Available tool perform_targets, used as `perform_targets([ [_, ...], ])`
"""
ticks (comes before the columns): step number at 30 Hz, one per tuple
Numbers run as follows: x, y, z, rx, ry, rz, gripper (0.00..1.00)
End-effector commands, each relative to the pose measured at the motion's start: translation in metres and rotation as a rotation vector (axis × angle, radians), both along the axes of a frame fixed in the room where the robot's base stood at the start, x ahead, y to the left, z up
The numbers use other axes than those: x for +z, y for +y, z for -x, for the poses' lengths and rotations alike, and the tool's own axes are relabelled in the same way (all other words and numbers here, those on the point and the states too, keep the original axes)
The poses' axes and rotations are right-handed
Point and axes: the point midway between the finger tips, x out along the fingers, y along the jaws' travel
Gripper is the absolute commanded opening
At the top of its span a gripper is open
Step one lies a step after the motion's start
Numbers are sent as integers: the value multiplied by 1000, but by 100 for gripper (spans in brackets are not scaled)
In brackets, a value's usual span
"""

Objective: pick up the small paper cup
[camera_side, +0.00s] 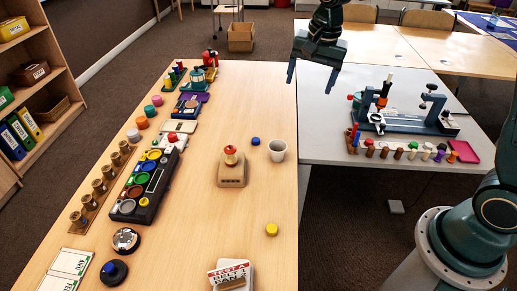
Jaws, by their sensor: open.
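The small paper cup (277,151) is white and stands upright near the right edge of the wooden table (230,110). Its open top faces up, and it looks empty. My gripper (309,82) hangs above and beyond the cup, up and to the right of it in the picture. Its two dark fingers are spread apart with nothing between them. The gripper is clear of the cup.
A wooden block with a red-topped knob (231,168) stands left of the cup. A blue cap (255,141) lies close by, and a yellow cap (271,229) lies nearer the front. A sign (230,274) stands at the front. A white table (330,150) with a machine adjoins on the right.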

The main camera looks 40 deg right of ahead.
Motion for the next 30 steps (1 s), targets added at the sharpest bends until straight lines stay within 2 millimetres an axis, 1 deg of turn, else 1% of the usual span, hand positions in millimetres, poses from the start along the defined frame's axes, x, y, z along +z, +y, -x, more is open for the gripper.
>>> perform_targets([
  [1,-12,-1,-10,-34,17,-6,77],
  [3,-25,-1,-22,-83,33,-13,77],
  [9,-68,-3,-53,-224,80,-31,77],
  [15,-117,-4,-78,-366,125,-41,77],
  [19,-144,-5,-89,-442,148,-45,77],
  [21,-155,-6,-93,-473,158,-46,77],
  [24,-166,-6,-96,-502,165,-47,77],
  [30,-171,-6,-98,-520,169,-48,77],
])
